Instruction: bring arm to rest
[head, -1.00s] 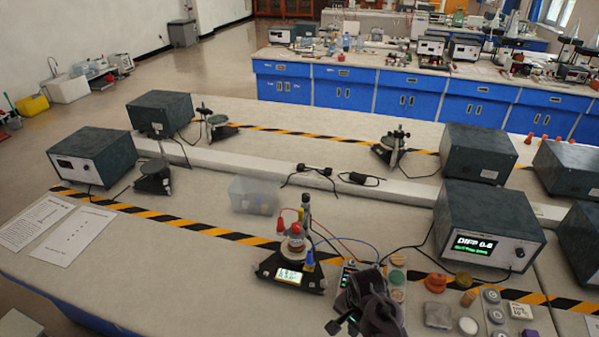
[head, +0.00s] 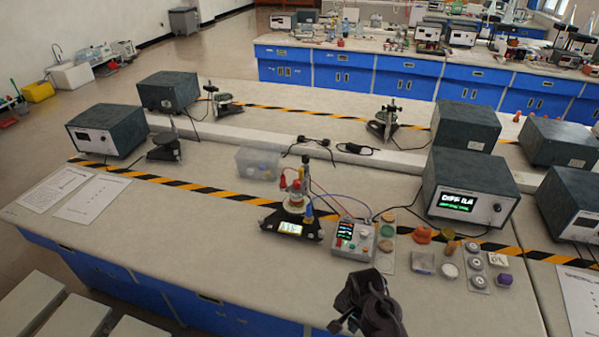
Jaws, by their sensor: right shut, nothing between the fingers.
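My right gripper (head: 352,318) is a dark shape at the bottom of the head view, a little right of the middle. It is shut and empty, in front of the near edge of the bench (head: 180,225). It is apart from the small grey control box (head: 353,240) that stands behind it on the bench. My left gripper is not in view.
A black triangular stand (head: 291,229) with coloured parts sits left of the control box. A dark instrument (head: 470,190) with a lit display stands to the right. Small parts and weights (head: 476,263) lie near the right front. The left bench front is mostly clear.

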